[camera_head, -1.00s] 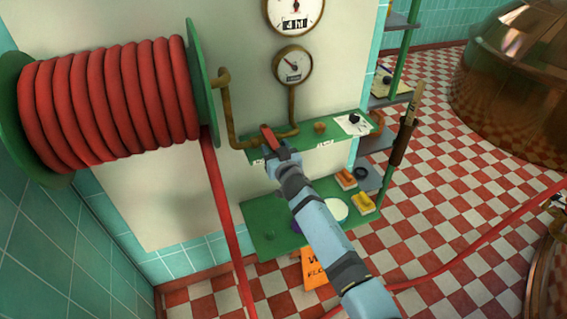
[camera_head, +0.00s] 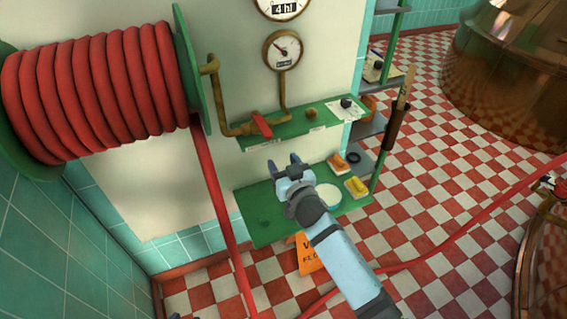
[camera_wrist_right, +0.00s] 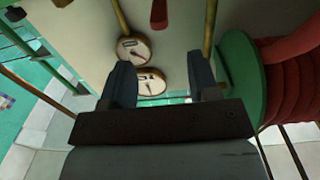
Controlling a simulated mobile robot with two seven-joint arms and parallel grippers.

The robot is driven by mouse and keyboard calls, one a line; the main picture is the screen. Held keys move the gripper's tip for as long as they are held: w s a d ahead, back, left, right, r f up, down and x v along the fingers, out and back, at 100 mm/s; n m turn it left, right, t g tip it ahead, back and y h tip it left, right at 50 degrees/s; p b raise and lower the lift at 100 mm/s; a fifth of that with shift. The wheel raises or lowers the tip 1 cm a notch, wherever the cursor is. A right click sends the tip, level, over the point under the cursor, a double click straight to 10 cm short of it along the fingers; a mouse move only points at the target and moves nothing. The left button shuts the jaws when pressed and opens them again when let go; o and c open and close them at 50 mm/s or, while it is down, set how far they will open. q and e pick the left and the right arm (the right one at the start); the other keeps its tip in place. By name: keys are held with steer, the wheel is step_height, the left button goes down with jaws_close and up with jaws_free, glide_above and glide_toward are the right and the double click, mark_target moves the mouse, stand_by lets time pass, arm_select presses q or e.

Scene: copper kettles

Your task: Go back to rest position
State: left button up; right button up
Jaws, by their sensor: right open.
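My right gripper (camera_head: 283,163) is in front of the wall unit, below the upper green shelf (camera_head: 290,131) and above the lower green shelf (camera_head: 262,222). Its two fingers are spread and empty; they also show apart in the right wrist view (camera_wrist_right: 165,78). The handle also shows in the right wrist view (camera_wrist_right: 158,13). At the bottom edge of the head view, only a small dark bit (camera_head: 175,316) shows, perhaps my left gripper's tip.
A red hose reel (camera_head: 95,95) is on the left, its hose (camera_head: 218,195) hanging to the floor. Two gauges (camera_head: 283,50) are above.

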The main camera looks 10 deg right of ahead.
steer(key=s+d+f+g+p, duration=0.1)
steer(key=s+d+f, duration=0.3)
steer(key=s, duration=0.6)
steer(key=s+d+f+g+h+p, duration=0.1)
steer(key=s+d+f+g, duration=0.2)
steer(key=s, duration=0.8)
steer(key=s+d+f+g+p, duration=0.1)
steer(key=s+d+f, duration=0.3)
steer(key=s, duration=0.6)
step_height(320, 180, down, 2)
steer(key=shift+s+d+f+g+p, duration=0.2)
steer(key=shift+d+g+p, duration=0.15)
steer(key=shift+g, duration=0.35)
